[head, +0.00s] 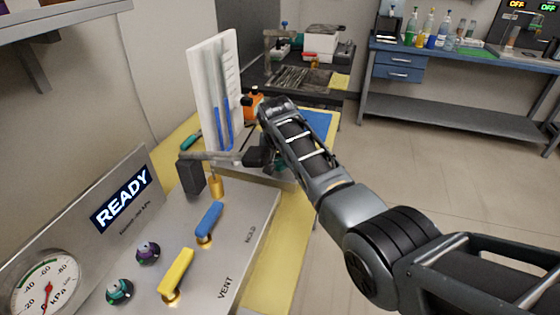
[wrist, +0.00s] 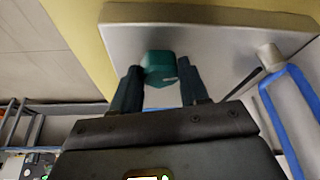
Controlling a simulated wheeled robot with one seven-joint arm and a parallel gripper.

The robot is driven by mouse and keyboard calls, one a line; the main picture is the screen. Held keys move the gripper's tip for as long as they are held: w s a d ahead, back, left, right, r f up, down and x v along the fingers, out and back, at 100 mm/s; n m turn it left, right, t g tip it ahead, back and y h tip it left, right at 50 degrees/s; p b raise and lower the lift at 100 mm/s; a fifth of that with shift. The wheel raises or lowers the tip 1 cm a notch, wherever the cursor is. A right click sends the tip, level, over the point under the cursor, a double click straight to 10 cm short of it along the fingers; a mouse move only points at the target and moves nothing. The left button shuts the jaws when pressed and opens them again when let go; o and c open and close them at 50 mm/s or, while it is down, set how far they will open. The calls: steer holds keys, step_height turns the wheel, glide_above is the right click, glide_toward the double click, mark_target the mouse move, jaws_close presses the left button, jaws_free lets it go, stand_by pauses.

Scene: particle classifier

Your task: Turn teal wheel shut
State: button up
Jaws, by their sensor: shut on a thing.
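The teal wheel (wrist: 160,66) shows in the wrist view as a small teal knob on a grey metal plate (wrist: 215,40). My gripper (wrist: 160,84) has its two dark fingers on either side of the wheel and is shut on it. The fingers hide part of the wheel's near side.
A white board with blue tubes (head: 222,125) stands left of my gripper. A control panel (head: 250,205) with a blue lever (head: 209,222), a yellow lever (head: 176,272), a purple knob (head: 148,252) and another teal knob (head: 119,290) is nearer. A READY display (head: 121,200) is lit. The right floor is clear.

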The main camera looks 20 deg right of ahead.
steer(key=shift+a+m+g+h+b, duration=0.1)
steer(key=shift+m+g+h+b, duration=0.25)
steer(key=shift+m, duration=0.75)
steer(key=o, duration=1)
steer(key=shift+o, duration=0.2)
